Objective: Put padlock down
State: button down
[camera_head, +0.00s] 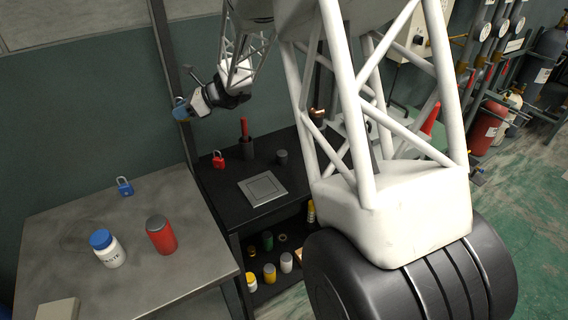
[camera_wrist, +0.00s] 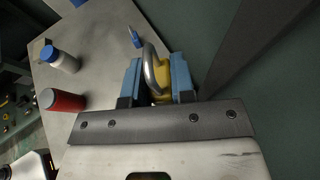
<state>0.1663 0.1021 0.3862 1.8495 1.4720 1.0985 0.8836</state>
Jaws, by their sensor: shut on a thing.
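My gripper (camera_head: 182,108) is held up in the air near the wall post, above the back of the tables, in the head view. In the wrist view, its two blue fingers (camera_wrist: 156,80) are shut on a yellow padlock (camera_wrist: 162,84) with a silver shackle. The held padlock is hard to make out in the head view. A blue padlock (camera_head: 125,186) rests on the grey table (camera_head: 62,222); it also shows in the wrist view (camera_wrist: 135,38). A red padlock (camera_head: 218,160) stands on the black table (camera_head: 225,190).
A white bottle with a blue cap (camera_head: 107,248) and a red can (camera_head: 161,235) stand on the grey table. The black table also holds a red-handled tool in a dark holder (camera_head: 247,146), a dark cylinder (camera_head: 282,157) and a grey square plate (camera_head: 262,188). The grey table's back is mostly clear.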

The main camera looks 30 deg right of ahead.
jog(key=w+d+m+t+h, duration=0.1)
jog(key=d+m+t, duration=0.1)
jog(key=d, duration=1.5)
jog(key=m+t+h, duration=0.2)
send_over(281, 146)
notch_tip(281, 146, down, 12)
jog(key=shift+s+f, duration=0.15)
jog(key=shift+f, duration=0.3)
jog(key=shift+f, duration=3.1)
jog(key=shift+f, duration=0.15)
jog(key=shift+f, duration=1.75)
jog(key=shift+f, duration=0.15)
